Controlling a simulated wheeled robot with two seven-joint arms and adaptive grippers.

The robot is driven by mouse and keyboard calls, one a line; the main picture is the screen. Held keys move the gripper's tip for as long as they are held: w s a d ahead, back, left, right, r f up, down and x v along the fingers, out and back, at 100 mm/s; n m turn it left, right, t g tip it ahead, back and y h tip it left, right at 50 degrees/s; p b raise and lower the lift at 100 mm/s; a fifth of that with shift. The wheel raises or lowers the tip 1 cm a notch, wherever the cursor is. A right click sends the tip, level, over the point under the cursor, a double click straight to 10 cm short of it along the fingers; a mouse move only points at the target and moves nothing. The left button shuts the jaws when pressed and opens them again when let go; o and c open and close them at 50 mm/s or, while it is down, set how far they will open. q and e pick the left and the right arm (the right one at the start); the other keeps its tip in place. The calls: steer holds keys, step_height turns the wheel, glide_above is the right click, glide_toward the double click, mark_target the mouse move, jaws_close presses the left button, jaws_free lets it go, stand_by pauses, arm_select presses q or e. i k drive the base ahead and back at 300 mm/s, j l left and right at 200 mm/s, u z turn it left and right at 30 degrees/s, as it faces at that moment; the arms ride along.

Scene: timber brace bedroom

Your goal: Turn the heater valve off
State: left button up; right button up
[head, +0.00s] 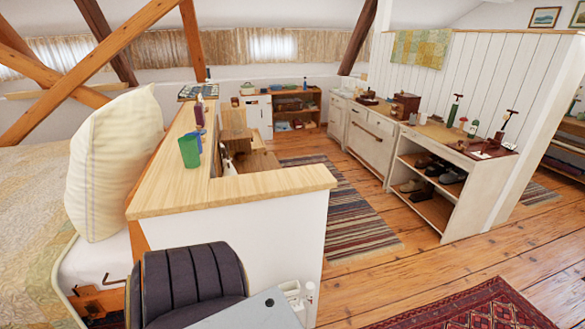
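I cannot make out a heater or a heater valve in the head view. A small white fitting (293,291) shows low at the front, by the foot of the white partition; it is too small to tell what it is. Neither of my grippers is in view.
A wood-topped white partition (240,190) carries a green cup (189,151). A dark padded chair (190,280) stands before it. A bed with a cream pillow (115,165) is at left. Cabinets and a shoe shelf (435,215) line the right. Wooden floor (440,262) is open at right.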

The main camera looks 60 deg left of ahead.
mark_target(310, 288)
steer(key=u, duration=1.75)
steer(key=i+l, duration=0.1)
steer(key=l, duration=0.25)
steer(key=u, duration=0.05)
